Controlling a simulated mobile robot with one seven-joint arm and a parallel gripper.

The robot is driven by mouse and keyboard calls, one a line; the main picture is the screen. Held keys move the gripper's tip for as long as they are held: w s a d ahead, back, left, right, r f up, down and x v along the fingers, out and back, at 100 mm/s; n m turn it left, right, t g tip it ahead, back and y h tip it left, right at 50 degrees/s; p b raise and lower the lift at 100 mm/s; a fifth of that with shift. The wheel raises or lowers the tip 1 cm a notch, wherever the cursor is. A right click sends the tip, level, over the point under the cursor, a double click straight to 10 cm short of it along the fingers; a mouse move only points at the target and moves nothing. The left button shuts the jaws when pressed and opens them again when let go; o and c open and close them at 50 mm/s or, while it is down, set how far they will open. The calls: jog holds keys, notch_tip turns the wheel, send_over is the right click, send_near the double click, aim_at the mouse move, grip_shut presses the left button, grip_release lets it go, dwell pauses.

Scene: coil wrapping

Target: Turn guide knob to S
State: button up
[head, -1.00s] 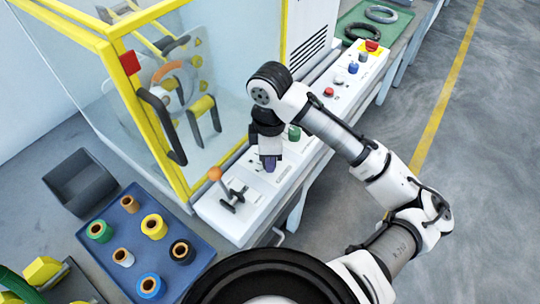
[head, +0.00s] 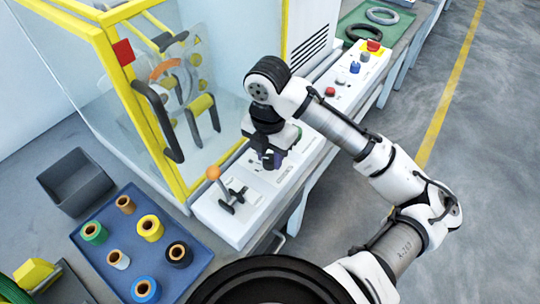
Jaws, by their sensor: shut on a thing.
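My gripper (head: 269,159) points down over the white control panel (head: 255,208) in the head view. It is shut on a small dark purple knob (head: 278,160), apparently the guide knob. The fingers and wrist cover much of the knob. Its pointer and the letters around it are too small or hidden to read, so I cannot tell which mark it faces.
A lever with an orange ball (head: 212,173) stands left of my gripper on the panel. The yellow-framed glass guard (head: 120,80) rises close behind. A blue tray (head: 196,261) holds several tape rolls.

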aim_at(268, 158)
jog(key=n+b, duration=0.1)
jog(key=n, duration=0.3)
jog(key=shift+n, duration=0.3)
jog(key=n+b, duration=0.1)
jog(key=n, duration=0.3)
jog(key=shift+n, duration=0.3)
jog(key=o, duration=1)
jog(key=r, duration=1.4)
jog(key=shift+a, duration=0.2)
